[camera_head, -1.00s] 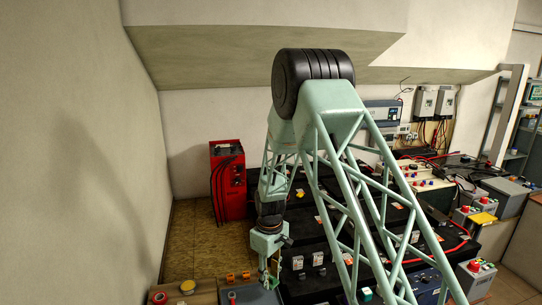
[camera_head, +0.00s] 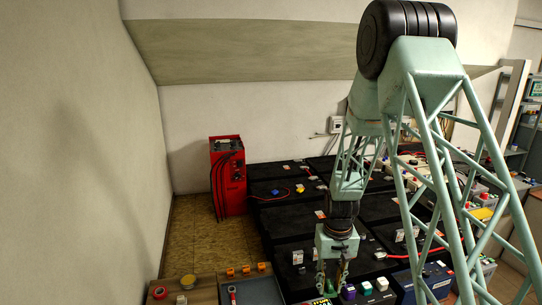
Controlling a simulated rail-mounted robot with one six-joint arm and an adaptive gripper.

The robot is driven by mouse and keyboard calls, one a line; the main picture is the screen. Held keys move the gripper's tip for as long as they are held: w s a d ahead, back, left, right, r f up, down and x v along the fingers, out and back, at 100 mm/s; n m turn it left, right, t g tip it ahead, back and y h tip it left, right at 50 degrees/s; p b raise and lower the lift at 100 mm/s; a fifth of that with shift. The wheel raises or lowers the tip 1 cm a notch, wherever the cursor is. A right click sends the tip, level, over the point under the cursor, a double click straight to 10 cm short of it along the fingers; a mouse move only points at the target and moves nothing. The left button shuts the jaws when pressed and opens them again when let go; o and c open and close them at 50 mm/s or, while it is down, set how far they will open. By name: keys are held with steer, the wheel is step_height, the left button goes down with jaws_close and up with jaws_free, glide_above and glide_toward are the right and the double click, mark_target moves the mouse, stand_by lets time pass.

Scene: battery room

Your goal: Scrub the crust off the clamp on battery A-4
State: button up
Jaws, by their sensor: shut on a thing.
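My gripper (camera_head: 331,285) points down near the bottom edge, in front of the black batteries. Its fingers are shut on a small greenish thing (camera_head: 330,294), too small and partly covered to identify for sure. Low black batteries (camera_head: 300,228) stand in rows on the floor, with small white and orange tags on top. Their labels are too small to read, so I cannot tell which is A-4. I cannot make out a crusted clamp. My arm hides part of the batteries on the right.
A red cabinet (camera_head: 227,175) with black cables stands at the back left. Small coloured-top cubes (camera_head: 366,288) and a blue battery (camera_head: 432,282) are right of my gripper.

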steer(key=shift+s+d+r, duration=0.1)
steer(key=shift+s+d, duration=0.15)
steer(key=shift+d, duration=0.2)
steer(key=shift+w, duration=0.1)
